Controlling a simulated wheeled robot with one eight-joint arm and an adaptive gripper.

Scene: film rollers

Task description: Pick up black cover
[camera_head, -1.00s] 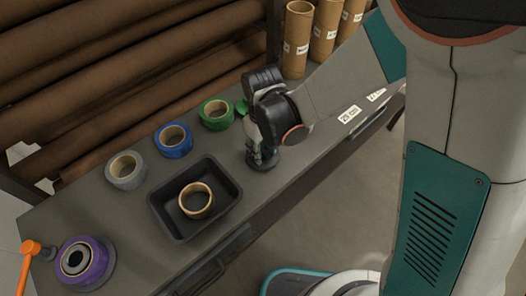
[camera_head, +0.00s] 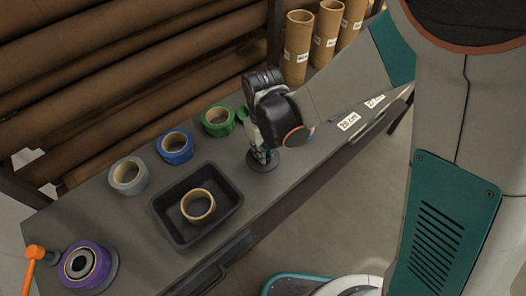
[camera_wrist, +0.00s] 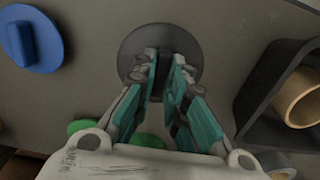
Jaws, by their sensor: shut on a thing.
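The black cover (camera_head: 265,166) is a flat round dark disc lying on the grey table, right of the black tray. It also shows in the wrist view (camera_wrist: 133,45), below my fingers. My gripper (camera_head: 262,153) points down over the middle of the disc. In the wrist view its teal fingers (camera_wrist: 165,72) stand on either side of the cover's centre and are shut on its grip, which they mostly hide. I cannot make out any gap between disc and table.
A black tray (camera_head: 168,233) holds a tan tape roll (camera_head: 186,207). Green (camera_head: 205,121), blue (camera_head: 165,145) and grey (camera_head: 117,177) tape rolls line the back. A blue cover (camera_wrist: 40,50) lies near the gripper. Cardboard tubes (camera_head: 297,55) stand behind; a purple roll (camera_head: 95,255) sits front left.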

